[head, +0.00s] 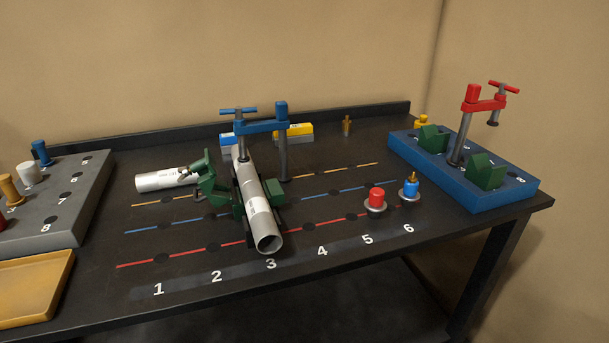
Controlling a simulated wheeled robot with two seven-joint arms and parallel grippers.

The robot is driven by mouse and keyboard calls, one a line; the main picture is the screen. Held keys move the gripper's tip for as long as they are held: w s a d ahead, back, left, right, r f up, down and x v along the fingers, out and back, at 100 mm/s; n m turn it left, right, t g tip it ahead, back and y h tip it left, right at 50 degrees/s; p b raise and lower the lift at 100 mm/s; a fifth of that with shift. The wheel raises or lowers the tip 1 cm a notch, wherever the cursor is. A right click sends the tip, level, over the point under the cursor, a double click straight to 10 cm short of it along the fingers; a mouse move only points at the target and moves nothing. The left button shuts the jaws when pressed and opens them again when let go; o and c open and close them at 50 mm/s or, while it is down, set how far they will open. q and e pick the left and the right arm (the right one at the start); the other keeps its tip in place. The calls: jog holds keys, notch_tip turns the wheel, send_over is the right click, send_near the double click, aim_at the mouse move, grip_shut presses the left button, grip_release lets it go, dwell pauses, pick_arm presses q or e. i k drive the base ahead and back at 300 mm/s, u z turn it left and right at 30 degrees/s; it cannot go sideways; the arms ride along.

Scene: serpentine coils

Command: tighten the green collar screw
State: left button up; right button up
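A green collar-like part (212,187) stands at the left side of a grey pipe (257,205). A small metal piece (184,170), possibly its screw, points left from its upper end. I cannot tell how far in it is. The pipe lies on dark green supports under a blue clamp (258,126), whose T-handle is above the pipe's far end. A second grey tube (160,181) lies to the left, its right end close to the small metal piece. Neither of my grippers shows in the head view.
A blue block (510,195) with green V-blocks and a red clamp (470,125) stands at the right. Red (376,198) and blue (410,187) knobs stand near marks 5 and 6. A grey numbered rack (75,200) and yellow tray (35,290) are at the left.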

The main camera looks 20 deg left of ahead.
aim_at(184, 170)
jog(key=z, duration=0.15)
jog(key=k, duration=1)
jog(key=u, duration=0.95)
jog(key=i, duration=0.6)
